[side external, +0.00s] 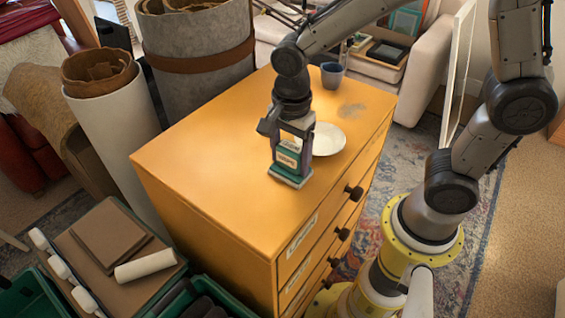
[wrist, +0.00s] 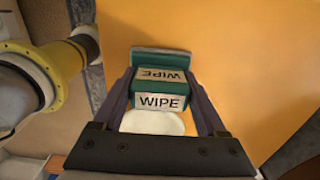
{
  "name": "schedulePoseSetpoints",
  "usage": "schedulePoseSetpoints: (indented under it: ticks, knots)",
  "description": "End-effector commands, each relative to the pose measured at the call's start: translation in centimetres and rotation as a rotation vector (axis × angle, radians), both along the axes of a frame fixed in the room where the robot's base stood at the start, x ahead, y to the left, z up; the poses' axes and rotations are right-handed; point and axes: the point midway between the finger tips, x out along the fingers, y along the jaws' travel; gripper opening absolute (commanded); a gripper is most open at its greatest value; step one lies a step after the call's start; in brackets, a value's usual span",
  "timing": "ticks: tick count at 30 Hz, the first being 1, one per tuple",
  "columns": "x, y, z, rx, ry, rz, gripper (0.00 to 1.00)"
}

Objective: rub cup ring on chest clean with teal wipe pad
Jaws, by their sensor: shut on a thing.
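The teal wipe pad (side external: 291,172) is a block with a white label and a wider teal base. It also shows in the wrist view, where its label reads WIPE (wrist: 162,102). My gripper (side external: 290,135) is shut on its upper part and holds it upright over the chest top, near the drawer-side edge. I cannot tell whether its base touches the wood. The chest (side external: 215,150) is orange-yellow wood with dark-knobbed drawers.
A white plate (side external: 328,139) lies just behind and right of the pad, between it and the smudge. A blue-grey cup (side external: 332,76) stands at the chest's far corner. Rolled felt (side external: 200,50) stands beyond the left edge. The chest top's left half is clear.

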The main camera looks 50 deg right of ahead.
Motion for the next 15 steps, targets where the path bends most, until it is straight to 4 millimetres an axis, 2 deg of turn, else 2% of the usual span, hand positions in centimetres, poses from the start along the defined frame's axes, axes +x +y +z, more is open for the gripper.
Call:
schedulePoseSetpoints:
  ticks: [6, 15]
  knots:
    - [-0.1, -2.0, -0.1, -0.001, 0.002, -0.003, 0.0]
    - [-0.1, 1.2, 0.0, 0.0, 0.001, 0.004, 0.0]
